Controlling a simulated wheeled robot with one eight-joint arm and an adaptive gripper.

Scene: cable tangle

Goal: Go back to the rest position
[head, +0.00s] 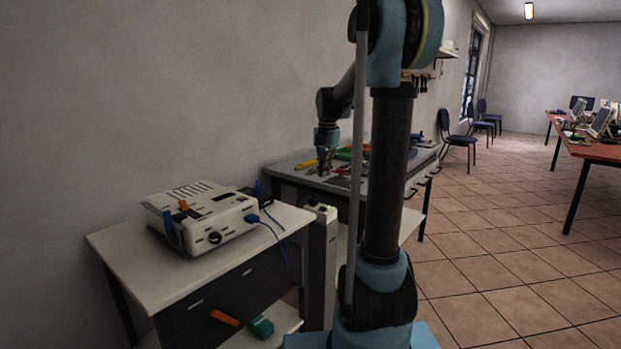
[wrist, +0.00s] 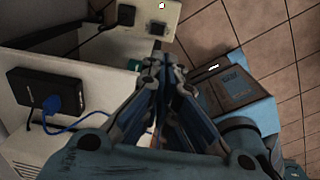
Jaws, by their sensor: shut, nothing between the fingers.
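My gripper (head: 325,172) hangs from the folded arm, pointing down in front of the tool bench as the head view has it. It also shows in the wrist view (wrist: 170,65), with its fingers together and nothing between them. In the wrist view the fingers point toward the gap between the white table at left and my blue base at right. The fingertips appear apart from any surface. The arm's column hides part of the bench in the head view.
A white device (head: 203,218) with blue cables (head: 272,232) stands on the near table (head: 120,262). A black box (wrist: 47,92) with a blue plug shows in the wrist view. The tool bench (head: 285,172) stands behind. Tiled floor at right (head: 500,250) is clear.

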